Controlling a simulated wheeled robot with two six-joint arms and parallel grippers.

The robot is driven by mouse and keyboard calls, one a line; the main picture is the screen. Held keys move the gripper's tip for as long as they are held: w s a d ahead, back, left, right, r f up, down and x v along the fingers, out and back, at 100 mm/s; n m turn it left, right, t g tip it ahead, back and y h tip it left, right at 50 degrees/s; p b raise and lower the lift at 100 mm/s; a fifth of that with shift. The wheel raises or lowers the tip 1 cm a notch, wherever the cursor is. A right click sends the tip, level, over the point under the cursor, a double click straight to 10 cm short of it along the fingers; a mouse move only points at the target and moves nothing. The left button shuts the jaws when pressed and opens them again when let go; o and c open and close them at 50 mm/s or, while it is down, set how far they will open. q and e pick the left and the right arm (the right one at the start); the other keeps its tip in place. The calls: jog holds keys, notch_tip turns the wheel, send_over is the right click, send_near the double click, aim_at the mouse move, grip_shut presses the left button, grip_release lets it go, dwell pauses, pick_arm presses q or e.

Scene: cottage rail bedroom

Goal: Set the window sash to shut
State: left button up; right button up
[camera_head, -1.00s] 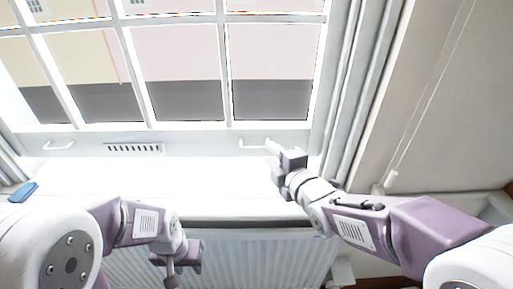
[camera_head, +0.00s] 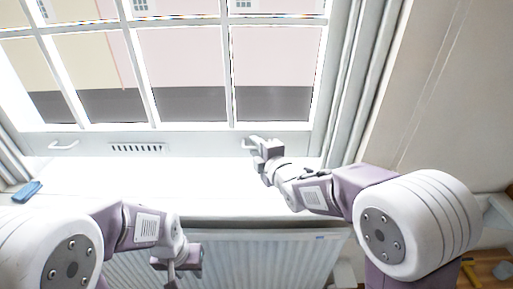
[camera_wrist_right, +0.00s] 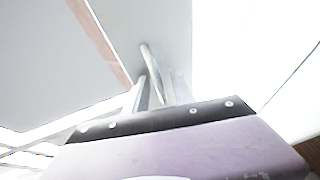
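The white window sash (camera_head: 190,128) has several panes and a bottom rail just above the sill. A left lift handle (camera_head: 63,146) and a right lift handle (camera_head: 246,143) are on that rail. My right gripper (camera_head: 254,142) is at the right handle, hiding most of it. In the right wrist view, the curved handle (camera_wrist_right: 152,68) lies between the two fingers of my right gripper (camera_wrist_right: 159,88), with small gaps beside it, so the fingers look parted. My left gripper (camera_head: 172,278) hangs low in front of the radiator, away from the sash; its fingers are unclear.
The white sill (camera_head: 140,188) is mostly clear, with a blue object (camera_head: 27,191) at its left end. A white radiator (camera_head: 270,262) is below the sill. Curtains (camera_head: 357,90) hang at the right side. A vent (camera_head: 137,148) is on the rail.

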jog(key=shift+s, duration=0.1)
grip_shut()
dwell(1.2)
